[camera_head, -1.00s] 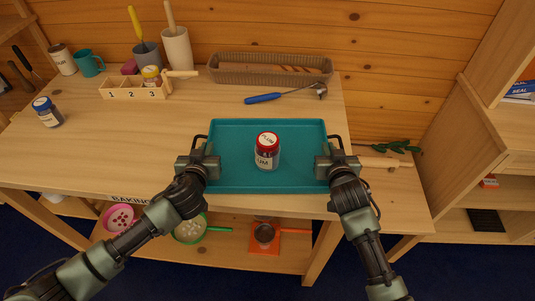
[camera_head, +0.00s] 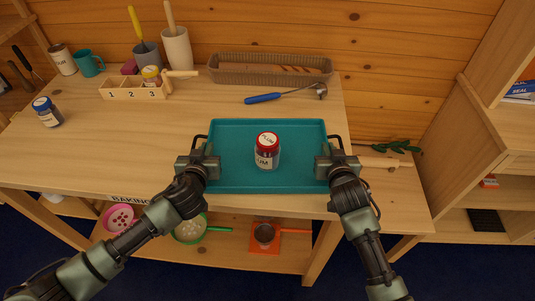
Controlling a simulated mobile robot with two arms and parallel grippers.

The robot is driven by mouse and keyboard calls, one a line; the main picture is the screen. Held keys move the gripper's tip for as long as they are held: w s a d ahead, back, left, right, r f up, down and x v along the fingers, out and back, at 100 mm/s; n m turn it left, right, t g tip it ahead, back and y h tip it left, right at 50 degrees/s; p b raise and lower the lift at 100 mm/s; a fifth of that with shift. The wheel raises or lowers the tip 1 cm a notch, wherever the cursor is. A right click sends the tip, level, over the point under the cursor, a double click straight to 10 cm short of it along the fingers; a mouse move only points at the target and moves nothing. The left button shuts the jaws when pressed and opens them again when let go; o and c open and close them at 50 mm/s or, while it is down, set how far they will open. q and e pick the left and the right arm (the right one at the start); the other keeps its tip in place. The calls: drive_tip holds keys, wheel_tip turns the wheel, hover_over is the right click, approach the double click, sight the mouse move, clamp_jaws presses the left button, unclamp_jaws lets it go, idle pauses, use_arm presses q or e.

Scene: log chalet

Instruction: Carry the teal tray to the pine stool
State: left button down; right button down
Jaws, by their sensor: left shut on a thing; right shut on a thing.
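The teal tray (camera_head: 226,134) is at the front right of the pine worktable, level as far as I can see. A jar with a red lid (camera_head: 267,151) labelled PLUM stands upright on it, near its middle. My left gripper (camera_head: 207,166) is shut on the tray's left side. My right gripper (camera_head: 326,166) is shut on its right side. I cannot tell whether the tray rests on the table or hangs just above it. I cannot make out a pine stool for certain.
On the worktable (camera_head: 120,150) stand a blue-lidded jar (camera_head: 47,113), a numbered wooden rack (camera_head: 133,92), a teal mug (camera_head: 88,64) and a long basket (camera_head: 270,70). A blue-handled tool (camera_head: 264,98) lies behind the tray. A shelf unit (camera_head: 450,120) stands at the right.

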idle(0.4)
